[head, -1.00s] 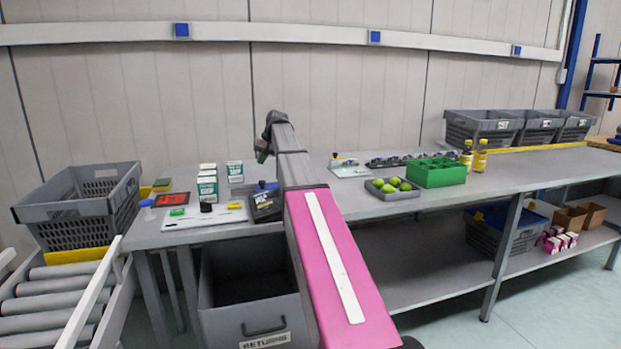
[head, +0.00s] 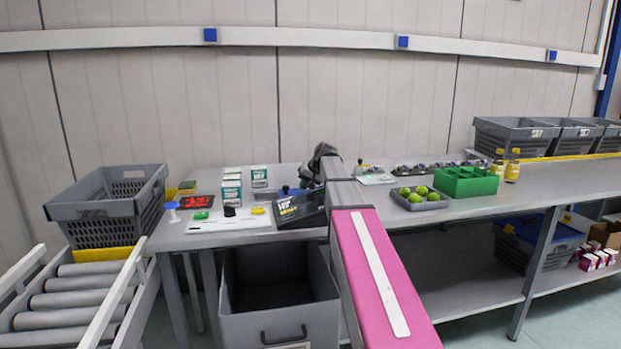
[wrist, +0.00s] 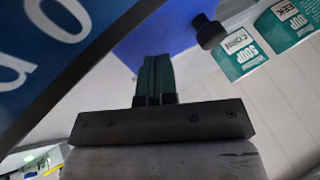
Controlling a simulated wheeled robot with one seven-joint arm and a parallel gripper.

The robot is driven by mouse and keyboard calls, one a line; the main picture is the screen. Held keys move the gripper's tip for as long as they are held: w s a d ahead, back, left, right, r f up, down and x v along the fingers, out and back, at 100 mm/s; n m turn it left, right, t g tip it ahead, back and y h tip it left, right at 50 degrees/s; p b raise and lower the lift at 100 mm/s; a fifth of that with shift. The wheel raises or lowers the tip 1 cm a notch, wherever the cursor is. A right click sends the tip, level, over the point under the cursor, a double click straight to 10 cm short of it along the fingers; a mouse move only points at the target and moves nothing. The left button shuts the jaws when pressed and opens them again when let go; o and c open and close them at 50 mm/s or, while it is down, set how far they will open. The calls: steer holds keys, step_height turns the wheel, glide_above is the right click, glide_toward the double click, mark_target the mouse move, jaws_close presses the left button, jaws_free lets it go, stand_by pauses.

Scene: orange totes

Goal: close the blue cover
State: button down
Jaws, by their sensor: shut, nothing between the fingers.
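A blue panel (wrist: 160,38) with a black knob (wrist: 210,32) shows in the wrist view, just past my fingertips; I take it for the blue cover. In the head view a small blue part (head: 286,190) shows at the black case with yellow lettering (head: 297,210), beside my arm. My gripper (wrist: 155,72) is shut and empty, its dark green fingers together. The fingertips overlap the lower edge of the blue panel in the picture; I cannot tell whether they touch. In the head view my arm hides the fingers and part of the case.
White-and-teal soup boxes (head: 232,187) stand left of the case, and also show close by in the wrist view (wrist: 240,52). A white board (head: 228,222) lies at the front. A dark blue lettered surface (wrist: 50,60) fills the wrist view's upper left. A grey returns bin (head: 275,295) is below.

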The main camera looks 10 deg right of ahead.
mark_target(289, 193)
steer(key=shift+w+a, duration=0.15)
steer(key=shift+a, duration=0.8)
steer(key=shift+w+a, duration=0.1)
steer(key=shift+a, duration=0.85)
steer(key=shift+a, duration=0.1)
steer(key=a, duration=1.1)
steer(key=shift+a, duration=0.4)
